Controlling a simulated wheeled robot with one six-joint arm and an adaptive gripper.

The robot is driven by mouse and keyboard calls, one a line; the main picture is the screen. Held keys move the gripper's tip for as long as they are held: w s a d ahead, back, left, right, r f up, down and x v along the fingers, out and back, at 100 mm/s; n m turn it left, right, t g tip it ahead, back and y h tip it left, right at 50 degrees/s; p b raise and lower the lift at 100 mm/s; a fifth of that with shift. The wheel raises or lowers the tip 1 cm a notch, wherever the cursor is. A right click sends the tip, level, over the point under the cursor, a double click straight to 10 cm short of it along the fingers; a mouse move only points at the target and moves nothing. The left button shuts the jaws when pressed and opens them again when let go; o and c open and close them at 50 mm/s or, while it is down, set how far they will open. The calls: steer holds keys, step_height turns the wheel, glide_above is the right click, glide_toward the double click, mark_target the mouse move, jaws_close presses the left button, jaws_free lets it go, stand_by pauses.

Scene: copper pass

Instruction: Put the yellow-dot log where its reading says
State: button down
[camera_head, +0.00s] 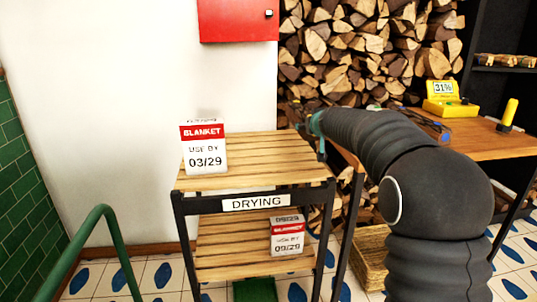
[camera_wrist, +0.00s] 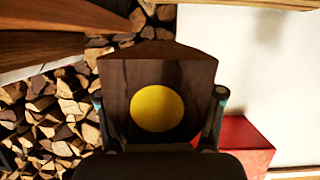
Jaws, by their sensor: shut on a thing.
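The yellow-dot log (camera_wrist: 160,72) is dark brown wood, with a round yellow dot on its end face in the wrist view. My gripper (camera_wrist: 159,97) is shut on it, one finger on each side. In the head view my gripper (camera_head: 310,125) is at the right back of the slatted rack (camera_head: 257,150) labelled DRYING; my arm mostly hides the log there. A yellow meter (camera_head: 450,105) on the wooden bench at right reads 31%.
A BLANKET box (camera_head: 204,148) marked 03/29 stands on the rack's top shelf; another (camera_head: 287,236) sits on the lower shelf. The top shelf's middle is clear. A red cabinet (camera_head: 238,20), stacked firewood (camera_head: 350,60), a wooden bench (camera_head: 470,140) and a green rail (camera_head: 90,240) are around.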

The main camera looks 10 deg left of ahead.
glide_above(280, 168)
steer(key=f, duration=0.5)
steer(key=shift+w+f+p, duration=0.2)
steer(key=shift+f+p, duration=0.2)
steer(key=shift+f+b, duration=1.05)
steer(key=shift+f, duration=0.95)
steer(key=shift+r, duration=0.1)
steer(key=shift+c, duration=0.8)
jaws_free()
steer(key=shift+s, duration=0.15)
